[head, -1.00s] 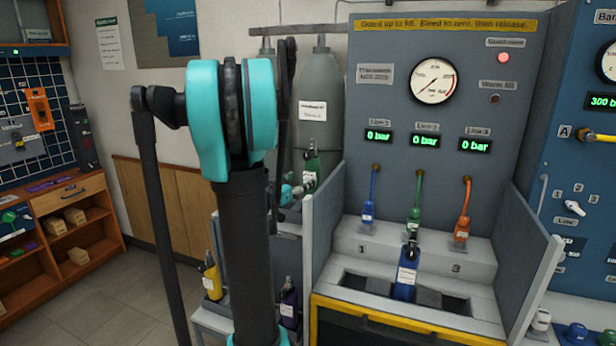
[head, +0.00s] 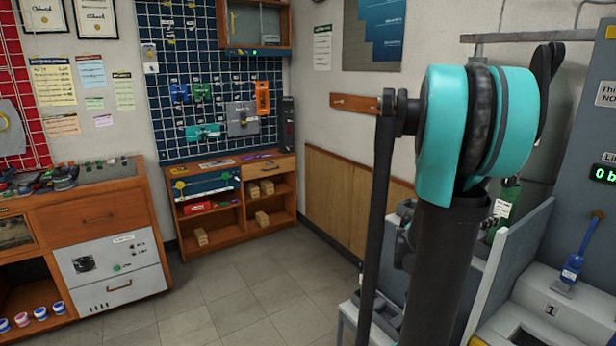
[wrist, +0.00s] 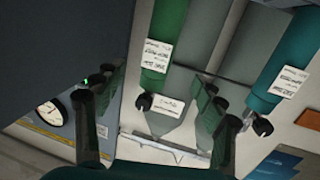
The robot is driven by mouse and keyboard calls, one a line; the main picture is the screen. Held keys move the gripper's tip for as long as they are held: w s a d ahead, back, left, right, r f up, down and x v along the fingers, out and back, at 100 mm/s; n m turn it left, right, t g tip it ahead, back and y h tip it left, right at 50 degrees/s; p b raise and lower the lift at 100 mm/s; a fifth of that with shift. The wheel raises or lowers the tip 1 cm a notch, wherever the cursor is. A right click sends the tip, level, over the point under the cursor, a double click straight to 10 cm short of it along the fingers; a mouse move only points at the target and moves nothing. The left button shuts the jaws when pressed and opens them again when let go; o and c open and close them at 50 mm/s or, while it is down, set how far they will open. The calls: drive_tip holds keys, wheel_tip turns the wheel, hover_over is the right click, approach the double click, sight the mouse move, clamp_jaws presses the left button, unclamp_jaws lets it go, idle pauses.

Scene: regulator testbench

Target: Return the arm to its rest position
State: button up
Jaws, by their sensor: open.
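My arm's teal joint and dark link fill the right of the head view. My gripper (wrist: 158,88) shows in the wrist view, its two dark fingers spread wide apart. Nothing sits clasped between them. Behind the fingers the wrist view shows a green cylinder (wrist: 165,45) and a teal cylinder (wrist: 275,75), both with white labels, their necks pointing down in this tilted picture. In the head view the gripper is largely hidden behind my arm.
A wooden shelf unit (head: 240,222) and drawer cabinet (head: 95,208) stand left. The tiled floor (head: 250,290) between is clear.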

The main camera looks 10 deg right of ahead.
drive_tip(key=s+a+f+n+y, duration=0.4)
drive_tip(key=a+f, duration=0.3)
drive_tip(key=a, duration=0.5)
drive_tip(key=s+a+f+n+y, duration=0.3)
drive_tip(key=a+f+n+y, duration=0.2)
drive_tip(key=a, duration=0.8)
drive_tip(key=s+a+f+n+y, duration=0.4)
drive_tip(key=a+f+y, duration=0.3)
drive_tip(key=a+f, duration=0.3)
drive_tip(key=shift+s+a+n+g+y, duration=0.35)
drive_tip(key=shift+a+n, duration=0.35)
drive_tip(key=shift+a, duration=0.55)
